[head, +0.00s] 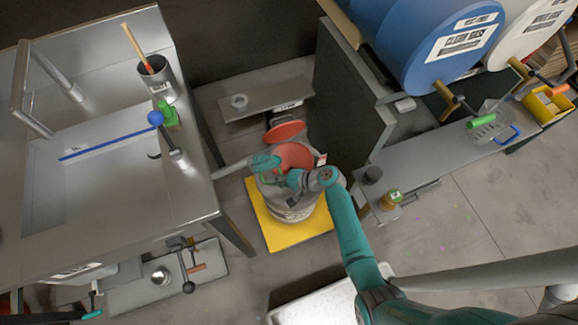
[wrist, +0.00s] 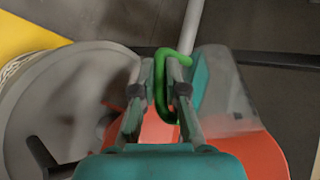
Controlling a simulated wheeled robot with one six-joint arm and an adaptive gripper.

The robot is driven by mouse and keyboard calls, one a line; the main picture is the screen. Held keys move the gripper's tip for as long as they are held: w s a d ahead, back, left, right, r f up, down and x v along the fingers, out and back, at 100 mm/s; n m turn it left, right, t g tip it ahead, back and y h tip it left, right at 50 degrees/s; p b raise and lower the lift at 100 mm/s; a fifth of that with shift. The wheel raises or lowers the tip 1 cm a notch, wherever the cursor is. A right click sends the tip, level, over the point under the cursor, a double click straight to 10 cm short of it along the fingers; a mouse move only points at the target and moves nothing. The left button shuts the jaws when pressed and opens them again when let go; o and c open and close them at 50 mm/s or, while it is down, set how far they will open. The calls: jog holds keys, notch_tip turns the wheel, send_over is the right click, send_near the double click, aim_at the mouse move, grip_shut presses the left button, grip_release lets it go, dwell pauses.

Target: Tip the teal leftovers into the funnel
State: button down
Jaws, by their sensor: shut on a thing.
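My gripper (wrist: 168,72) is shut on the green handle (wrist: 186,62) of a clear jug (wrist: 228,92). Teal (wrist: 200,80) shows in the jug beside my fingers. In the head view the jug, with teal (head: 265,161) in it, is at the left side of the red funnel (head: 296,156), above the drum (head: 292,212). My gripper (head: 284,178) is at the funnel's near edge and partly hides it. The red of the funnel also shows in the wrist view (wrist: 262,155), below and behind the jug. I cannot tell how far the jug is tilted.
The drum stands on a yellow platform (head: 259,224), with a red lid (head: 284,132) behind the funnel. A steel bench (head: 195,130) is at the left.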

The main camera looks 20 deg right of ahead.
jog(key=shift+f+y+p, duration=0.25)
jog(key=shift+y+p, duration=0.15)
jog(key=shift+y, duration=0.2)
dwell(0.6)
jog(key=shift+s+d+r+t+y+p, duration=0.1)
jog(key=shift+d+r+t+y+p, duration=0.25)
jog(key=shift+d+t+y+p, duration=0.25)
dwell(1.7)
jog(key=shift+a+r+m+y+p, duration=0.15)
jog(key=shift+r+m+y+p, duration=0.25)
jog(key=shift+r+y, duration=0.4)
dwell(0.8)
jog(key=shift+f+n+h, duration=0.3)
jog(key=shift+f+h, duration=0.4)
jog(key=shift+f, duration=0.1)
jog(key=shift+a+f+g+h, duration=0.3)
jog(key=shift+a+g+h, duration=0.1)
jog(key=shift+a+h, duration=0.35)
jog(key=shift+d+n+h, duration=0.25)
jog(key=shift+n, duration=0.05)
jog(key=shift+r, duration=0.1)
